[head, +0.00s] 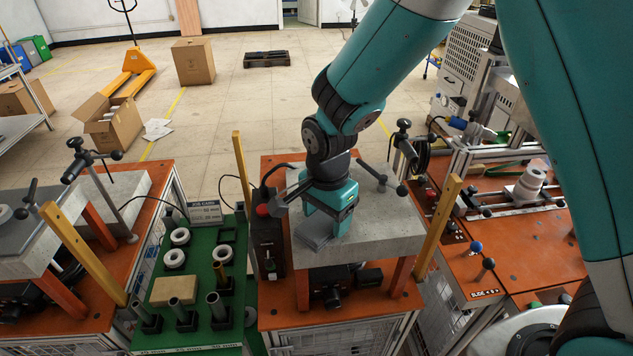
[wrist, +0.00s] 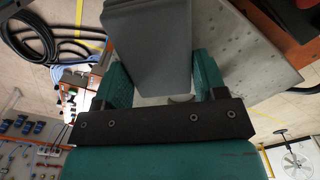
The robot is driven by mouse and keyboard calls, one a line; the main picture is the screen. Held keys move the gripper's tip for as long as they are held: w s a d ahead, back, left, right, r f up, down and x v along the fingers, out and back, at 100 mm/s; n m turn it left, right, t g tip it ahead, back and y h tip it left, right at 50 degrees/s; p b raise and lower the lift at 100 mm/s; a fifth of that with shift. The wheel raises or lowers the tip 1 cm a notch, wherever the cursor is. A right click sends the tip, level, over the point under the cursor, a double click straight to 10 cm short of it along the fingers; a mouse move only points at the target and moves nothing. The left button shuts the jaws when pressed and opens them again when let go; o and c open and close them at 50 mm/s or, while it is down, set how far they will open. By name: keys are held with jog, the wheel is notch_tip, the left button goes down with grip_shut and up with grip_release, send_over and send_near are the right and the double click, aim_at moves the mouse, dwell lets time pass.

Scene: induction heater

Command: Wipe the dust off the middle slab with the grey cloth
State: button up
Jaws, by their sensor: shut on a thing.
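My gripper (head: 328,212) is over the middle slab (head: 385,227), a grey block on orange legs. It is shut on the grey cloth (head: 312,232), a folded pad that lies at or just above the slab's top near its front left part. The wrist view shows the grey cloth (wrist: 150,45) between the teal fingers (wrist: 160,85), with the slab's speckled surface (wrist: 235,50) beside it. I cannot tell for sure whether the cloth touches the slab. My arm and gripper hide the slab's back middle, and dust is hard to make out.
A yellow post (head: 437,228) stands at the slab's right and another (head: 242,170) at its left. Black clamp handles (head: 401,140) rise behind it. A green table (head: 205,300) with rings and tubes is at left. A red-knobbed control box (head: 268,235) stands beside the slab.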

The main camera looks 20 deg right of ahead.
jog(key=shift+a+r+p, duration=0.3)
jog(key=shift+p, duration=0.1)
notch_tip(320, 180, up, 3)
jog(key=shift+s+d+f+p, duration=0.1)
jog(key=shift+d+f+p, duration=0.1)
jog(key=shift+p, duration=0.45)
notch_tip(320, 180, up, 5)
jog(key=p, duration=0.4)
jog(key=shift+a, duration=0.1)
jog(key=shift+f, duration=0.1)
